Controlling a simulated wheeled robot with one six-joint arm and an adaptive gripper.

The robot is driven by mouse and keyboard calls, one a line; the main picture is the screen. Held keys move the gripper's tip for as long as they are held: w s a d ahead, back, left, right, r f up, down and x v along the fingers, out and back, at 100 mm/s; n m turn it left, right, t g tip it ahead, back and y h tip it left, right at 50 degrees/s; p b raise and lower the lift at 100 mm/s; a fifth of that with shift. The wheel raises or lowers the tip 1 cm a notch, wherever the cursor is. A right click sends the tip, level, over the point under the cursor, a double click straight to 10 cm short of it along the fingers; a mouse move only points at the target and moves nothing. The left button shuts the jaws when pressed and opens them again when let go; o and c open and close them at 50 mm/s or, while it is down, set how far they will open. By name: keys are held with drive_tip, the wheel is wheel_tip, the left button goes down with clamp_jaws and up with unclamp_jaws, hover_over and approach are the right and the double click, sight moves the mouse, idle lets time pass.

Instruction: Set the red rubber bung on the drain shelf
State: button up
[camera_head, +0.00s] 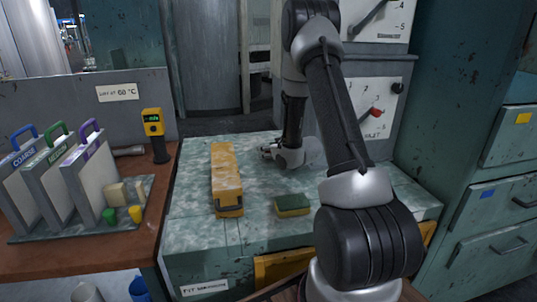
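I cannot make out a red rubber bung in this view. I also cannot tell which surface is the drain shelf. My arm comes up from the front right, bends over at the top and reaches down behind itself to the far part of the mottled green-grey worktop (190,235). My gripper (265,152) is at the far end of this arm, low over the back of the worktop. It is small and partly hidden, so its fingers and anything between them cannot be made out.
A worn yellow block-like object (227,178) and a green-and-yellow sponge (292,205) lie on the worktop. At left, a rack of handled boards (65,185), small coloured pieces and a yellow meter (153,125) stand on a brown bench. Green drawers (490,200) bound the right.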

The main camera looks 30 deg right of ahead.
drive_tip(key=c, duration=0.6)
drive_tip(key=shift+o, duration=0.2)
drive_tip(key=shift+r, duration=0.1)
wheel_tip(320, 180, up, 10)
drive_tip(key=shift+f, duration=0.1)
